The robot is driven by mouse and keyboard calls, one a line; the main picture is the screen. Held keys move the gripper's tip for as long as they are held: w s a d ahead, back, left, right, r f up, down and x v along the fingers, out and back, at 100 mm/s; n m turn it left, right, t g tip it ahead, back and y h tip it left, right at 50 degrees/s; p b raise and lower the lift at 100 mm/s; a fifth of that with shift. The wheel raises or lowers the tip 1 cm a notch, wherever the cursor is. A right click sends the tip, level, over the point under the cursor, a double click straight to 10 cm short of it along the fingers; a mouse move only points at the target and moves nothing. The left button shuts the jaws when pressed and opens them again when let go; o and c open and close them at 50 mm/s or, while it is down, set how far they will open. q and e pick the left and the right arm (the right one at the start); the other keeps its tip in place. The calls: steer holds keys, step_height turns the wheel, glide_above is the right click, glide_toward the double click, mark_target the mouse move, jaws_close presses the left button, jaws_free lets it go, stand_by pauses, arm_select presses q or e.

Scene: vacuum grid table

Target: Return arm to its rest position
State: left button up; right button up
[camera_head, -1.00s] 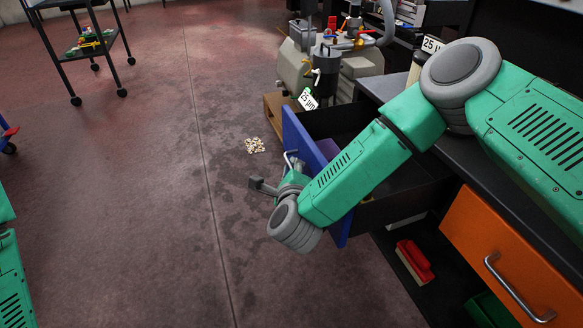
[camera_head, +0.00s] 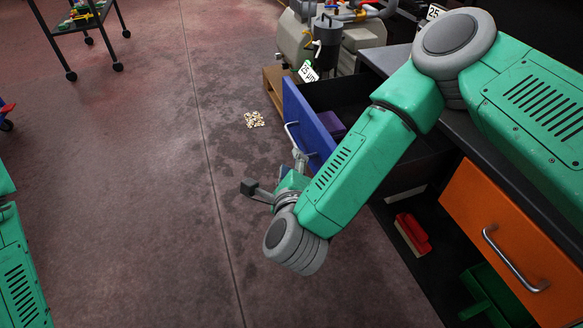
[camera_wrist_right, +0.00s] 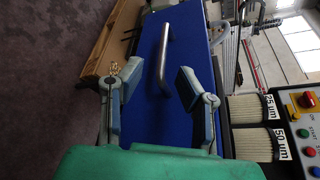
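My right gripper (camera_head: 274,174) is open and empty at the lower end of my right arm, in front of an open drawer with a blue front (camera_head: 304,122). In the right wrist view, the two fingers of the right gripper (camera_wrist_right: 150,92) are spread apart. The drawer's metal handle (camera_wrist_right: 163,58) shows beyond and between them, and nothing is gripped. The handle (camera_head: 292,138) also shows in the head view, just above the gripper. My left arm (camera_head: 18,270) shows only at the left edge, and its gripper is out of view.
An orange drawer (camera_head: 505,238) is closed at the right, with a red brush (camera_head: 412,232) beside it below. A machine with filters (camera_head: 328,45) stands behind the blue drawer. Small pale bits (camera_head: 254,119) lie on the floor. A cart (camera_head: 85,20) stands far left. The floor between is clear.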

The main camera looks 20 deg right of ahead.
steer(key=shift+v, duration=1.05)
steer(key=s+f+n+g+y+p, duration=0.3)
steer(key=s+f+n+g+y, duration=0.25)
steer(key=s+f+n, duration=0.7)
steer(key=s+d+f+n+g+h+p, duration=0.1)
steer(key=s+d+n+g, duration=0.8)
steer(key=s+d+n, duration=0.5)
steer(key=shift+d+f+n+h, duration=0.35)
steer(key=shift+d+n, duration=0.3)
steer(key=shift+d, duration=0.4)
